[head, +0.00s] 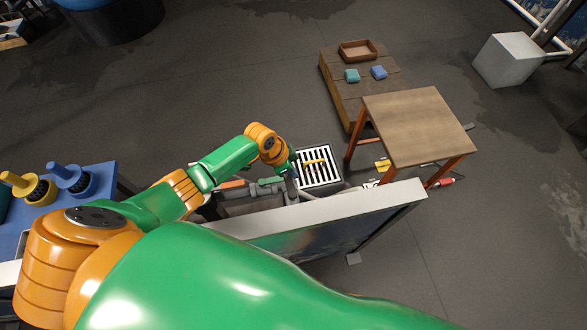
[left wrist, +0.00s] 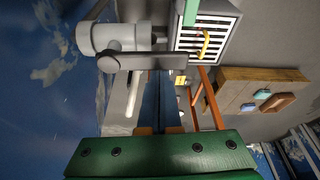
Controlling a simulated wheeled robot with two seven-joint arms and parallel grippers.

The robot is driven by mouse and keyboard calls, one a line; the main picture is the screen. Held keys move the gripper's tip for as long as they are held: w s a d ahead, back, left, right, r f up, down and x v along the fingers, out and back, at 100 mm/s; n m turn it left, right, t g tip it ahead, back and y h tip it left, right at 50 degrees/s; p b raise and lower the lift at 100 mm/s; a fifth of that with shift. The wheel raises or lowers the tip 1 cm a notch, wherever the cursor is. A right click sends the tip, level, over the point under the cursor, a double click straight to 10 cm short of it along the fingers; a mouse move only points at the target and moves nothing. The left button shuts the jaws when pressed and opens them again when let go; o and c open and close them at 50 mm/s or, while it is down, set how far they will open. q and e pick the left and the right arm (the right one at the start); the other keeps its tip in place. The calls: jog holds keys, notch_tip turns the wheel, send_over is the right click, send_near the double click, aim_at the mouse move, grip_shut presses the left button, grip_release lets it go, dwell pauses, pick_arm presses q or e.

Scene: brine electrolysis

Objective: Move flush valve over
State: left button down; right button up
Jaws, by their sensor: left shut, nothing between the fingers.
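The flush valve shows in the left wrist view as a grey lever (left wrist: 150,61) on a pale grey pipe fitting (left wrist: 98,36). In the head view its grey body (head: 262,189) lies beside the drain grate and is partly hidden by my arm. My left gripper (head: 290,186) is at the lever's side in the head view. In the left wrist view its two blue fingers (left wrist: 160,78) are together and empty, with their tips close to the lever. I cannot tell whether they touch it. My right gripper is not in view.
A slotted white drain grate (head: 320,177) with a yellow handle (head: 315,161) is just beyond the valve. A white-topped panel (head: 345,210) stands in front. A wooden table (head: 415,120) and a low wooden platform (head: 340,85) are behind. Open floor lies to the right.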

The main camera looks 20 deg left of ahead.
pick_arm(q)
jog(key=shift+s+a+r+n+p, duration=0.1)
jog(key=shift+a+n+p, duration=0.1)
jog(key=shift+n+p, duration=0.15)
jog(key=s+a+n+t+y+p, duration=0.1)
jog(key=s+a+n+y+p, duration=0.2)
jog(key=n+p, duration=0.7)
jog(key=shift+s+a, duration=0.2)
jog(key=shift+s, duration=0.95)
jog(key=shift+s+f, duration=0.1)
jog(key=shift+f, duration=0.1)
